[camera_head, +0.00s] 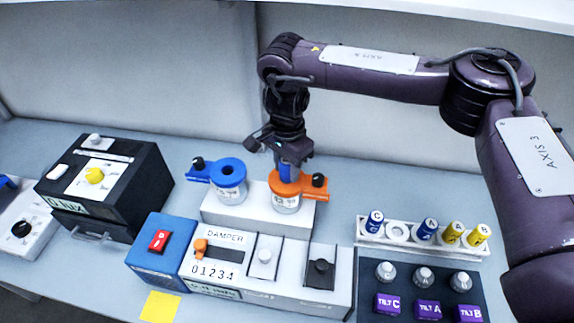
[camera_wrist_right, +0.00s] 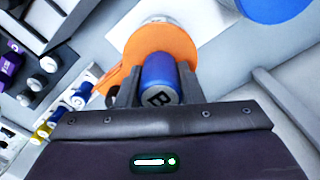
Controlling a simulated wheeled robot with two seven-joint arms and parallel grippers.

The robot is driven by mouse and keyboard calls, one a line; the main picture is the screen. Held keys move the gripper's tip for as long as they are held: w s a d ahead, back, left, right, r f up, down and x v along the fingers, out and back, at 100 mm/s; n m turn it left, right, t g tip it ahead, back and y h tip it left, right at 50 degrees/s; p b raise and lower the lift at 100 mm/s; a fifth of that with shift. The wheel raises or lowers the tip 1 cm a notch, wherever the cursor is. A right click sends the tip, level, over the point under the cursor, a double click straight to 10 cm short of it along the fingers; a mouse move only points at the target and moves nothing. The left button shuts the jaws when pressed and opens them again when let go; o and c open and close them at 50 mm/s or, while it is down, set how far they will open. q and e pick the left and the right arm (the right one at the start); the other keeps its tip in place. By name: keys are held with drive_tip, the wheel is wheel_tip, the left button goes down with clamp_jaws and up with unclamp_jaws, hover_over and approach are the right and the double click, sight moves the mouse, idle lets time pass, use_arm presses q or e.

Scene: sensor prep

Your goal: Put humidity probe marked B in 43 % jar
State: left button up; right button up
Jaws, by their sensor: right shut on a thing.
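My right gripper (camera_head: 289,157) is shut on a blue humidity probe (camera_head: 290,174). The letter B shows on the probe's end in the right wrist view (camera_wrist_right: 160,92). The probe is upright at the orange-topped jar (camera_head: 286,202), over its orange lid (camera_wrist_right: 160,48). I cannot tell whether its lower end is inside the opening. A blue-topped jar (camera_head: 229,193) with an open round hole stands to the left on the same white block. The jar labels are too small to read surely. My left gripper is not in view.
A white rack (camera_head: 369,239) at right holds blue and yellow probes and an empty hole. In front are grey knobs and purple tilt blocks (camera_head: 428,309). A damper panel (camera_head: 220,254) and blue box with a red switch (camera_head: 160,240) stand before the jars; a black box (camera_head: 120,200) is left.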

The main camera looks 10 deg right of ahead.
drive_tip(key=shift+f, duration=0.2)
drive_tip(key=o, duration=1.3)
drive_tip(key=shift+o, duration=0.2)
drive_tip(key=shift+r, duration=0.15)
drive_tip(key=shift+r+p, duration=1.9)
drive_tip(key=shift+r, duration=0.7)
drive_tip(key=shift+r+p, duration=1.2)
drive_tip(key=shift+r, duration=0.1)
drive_tip(key=shift+f, duration=0.1)
